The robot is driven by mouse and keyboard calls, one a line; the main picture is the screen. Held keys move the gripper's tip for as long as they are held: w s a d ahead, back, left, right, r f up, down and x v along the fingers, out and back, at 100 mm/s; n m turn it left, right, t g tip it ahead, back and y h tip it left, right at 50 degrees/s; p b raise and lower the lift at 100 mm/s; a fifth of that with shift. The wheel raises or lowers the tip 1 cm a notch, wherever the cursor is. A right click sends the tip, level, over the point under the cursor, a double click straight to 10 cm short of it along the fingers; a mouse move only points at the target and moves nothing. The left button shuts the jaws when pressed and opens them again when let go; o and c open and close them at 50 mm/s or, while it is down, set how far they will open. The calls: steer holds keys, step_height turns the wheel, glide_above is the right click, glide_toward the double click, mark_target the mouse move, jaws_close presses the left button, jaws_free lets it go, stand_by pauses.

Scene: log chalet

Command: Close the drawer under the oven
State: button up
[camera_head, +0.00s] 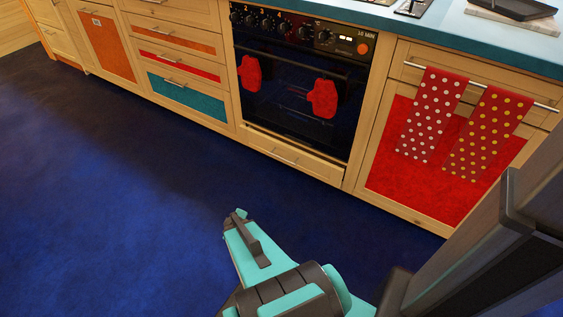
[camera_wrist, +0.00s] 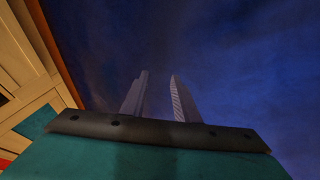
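The drawer (camera_head: 293,157) under the oven (camera_head: 293,88) has a pale wooden front with a bar handle. A dark line runs along its top edge. It looks nearly flush with the cabinets; I cannot tell whether a small gap remains. My gripper (camera_head: 238,216) is over the blue floor, in front of the drawer and apart from it. In the wrist view, the two grey fingers of my gripper (camera_wrist: 160,96) stand apart with nothing between them. The drawer cannot be made out in the wrist view.
Drawers with orange, red and teal panels (camera_head: 187,95) are left of the oven. Red mitts (camera_head: 322,98) hang on the oven door. Dotted towels (camera_head: 432,115) hang on a rail at right. The blue floor (camera_head: 110,190) is clear. Wooden cabinetry (camera_wrist: 22,65) shows at the wrist view's left.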

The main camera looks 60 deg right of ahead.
steer(key=s+d+r+n+t+h+b, duration=0.1)
steer(key=d+r+t+h+b, duration=0.1)
steer(key=d, duration=0.6)
steer(key=s+d+r+n+t+h+b, duration=0.1)
steer(key=d+t+h, duration=0.1)
steer(key=d, duration=0.7)
steer(key=s+d+r+n+t+h+b, duration=0.3)
steer(key=s+d+r, duration=0.3)
steer(key=d, duration=0.5)
steer(key=shift+s+d+r, duration=0.15)
steer(key=shift+s+r, duration=0.15)
steer(key=shift+s, duration=0.35)
steer(key=shift+w, duration=0.1)
steer(key=b+x, duration=0.4)
steer(key=x, duration=0.9)
steer(key=shift+w+d, duration=0.2)
steer(key=shift+d, duration=0.15)
jaws_close()
